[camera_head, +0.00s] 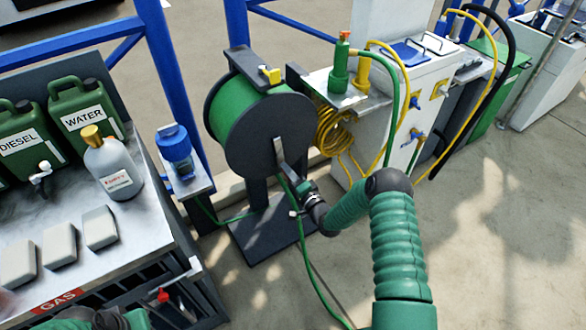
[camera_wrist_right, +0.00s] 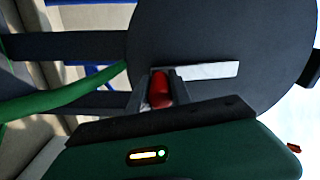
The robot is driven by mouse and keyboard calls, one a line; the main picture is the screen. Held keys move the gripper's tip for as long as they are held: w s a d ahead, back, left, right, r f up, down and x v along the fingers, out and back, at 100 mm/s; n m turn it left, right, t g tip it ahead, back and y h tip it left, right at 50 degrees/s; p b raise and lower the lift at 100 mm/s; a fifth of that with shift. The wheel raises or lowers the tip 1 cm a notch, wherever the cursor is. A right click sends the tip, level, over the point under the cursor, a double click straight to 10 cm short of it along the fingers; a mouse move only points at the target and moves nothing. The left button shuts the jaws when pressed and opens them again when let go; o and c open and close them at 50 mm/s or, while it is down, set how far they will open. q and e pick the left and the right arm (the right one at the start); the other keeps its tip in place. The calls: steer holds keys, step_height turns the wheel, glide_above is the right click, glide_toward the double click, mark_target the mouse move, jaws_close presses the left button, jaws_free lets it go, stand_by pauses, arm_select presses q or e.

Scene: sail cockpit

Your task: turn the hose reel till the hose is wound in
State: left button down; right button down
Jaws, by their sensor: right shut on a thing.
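The hose reel (camera_head: 262,132) stands on a dark base plate, with dark round side discs and green hose (camera_head: 234,108) wound on its drum. A length of green hose (camera_head: 312,262) runs from the reel down along the floor toward the bottom of the picture. My right gripper (camera_head: 287,176) is at the front disc, shut on the red crank handle (camera_wrist_right: 160,88). The light metal crank arm (camera_wrist_right: 212,71) runs from the handle across the disc in the wrist view. My left gripper (camera_head: 92,320) shows only partly at the bottom left edge; its fingers cannot be made out.
A metal bench (camera_head: 140,245) at left holds green cans, a grey bottle (camera_head: 114,165) and pale blocks. A blue-topped device (camera_head: 174,146) sits on a bracket beside the reel. A white cabinet (camera_head: 432,92) with yellow hoses stands behind right. The floor at right is clear.

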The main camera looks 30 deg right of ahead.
steer(key=shift+s+a+f+m, duration=0.15)
steer(key=shift+a+f+m, duration=0.1)
steer(key=shift+a+m, duration=0.35)
steer(key=c, duration=1.2)
jaws_free()
steer(key=shift+o, duration=0.2)
steer(key=shift+d, duration=0.1)
steer(key=shift+r, duration=0.1)
steer(key=shift+s, duration=0.4)
steer(key=s+d+p, duration=0.1)
steer(key=s+p, duration=0.3)
steer(key=s, duration=1.2)
steer(key=shift+d, duration=0.15)
